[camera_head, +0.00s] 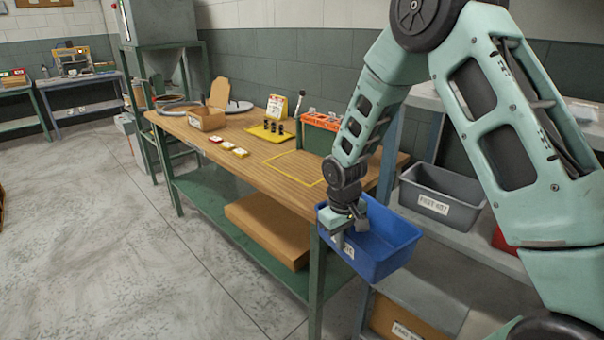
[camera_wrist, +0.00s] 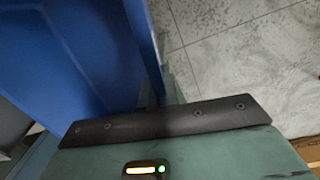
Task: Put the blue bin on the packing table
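The blue bin (camera_head: 385,248) is open-topped, looks empty and has a white label on its near wall. It hangs in the air just beyond the near right corner of the wooden-topped table (camera_head: 262,168), roughly at the height of its top. My gripper (camera_head: 345,238) points down at the bin's left rim and is shut on that wall. In the wrist view the blue bin (camera_wrist: 70,55) fills the left side; the fingertips are mostly hidden there. The table has green legs and a yellow outlined square on its right part, which is bare.
On the table are a cardboard box (camera_head: 206,120), a yellow tray with black pieces (camera_head: 268,134), small cards (camera_head: 228,147) and an orange-and-green toolbox (camera_head: 322,130). A grey bin (camera_head: 440,194) sits on a shelf at right. A cardboard box (camera_head: 268,230) lies on the lower shelf.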

